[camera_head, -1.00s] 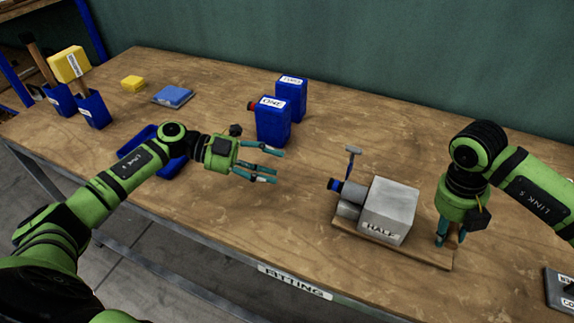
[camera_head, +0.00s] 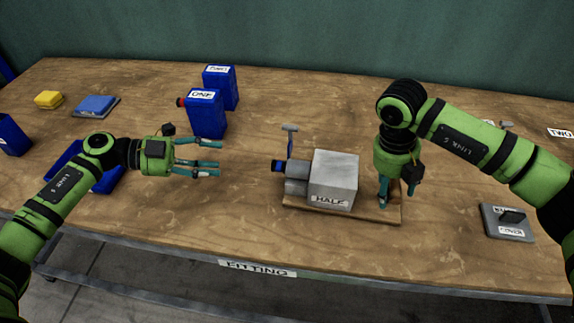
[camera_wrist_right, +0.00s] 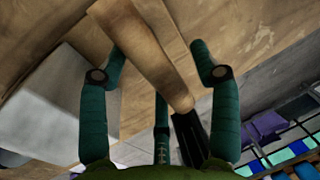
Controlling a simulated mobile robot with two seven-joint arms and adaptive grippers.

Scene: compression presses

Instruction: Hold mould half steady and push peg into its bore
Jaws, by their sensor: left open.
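The mould half (camera_head: 333,178) is a grey block marked HALF on a wooden board (camera_head: 370,213). A grey cylinder (camera_head: 296,179) with a blue and dark end (camera_head: 279,166) juts from its left side; I cannot tell whether this is the peg. A small upright T-shaped handle (camera_head: 290,139) stands by it. My left gripper (camera_head: 212,156) is open and empty left of the cylinder, fingers pointing right. My right gripper (camera_head: 388,198) points down at the board's right end.
Blue containers marked ONE (camera_head: 207,115) and TWO (camera_head: 222,88) stand behind my left gripper. A blue tray (camera_head: 105,178) lies beneath my left arm. The table between my left gripper and the cylinder is clear.

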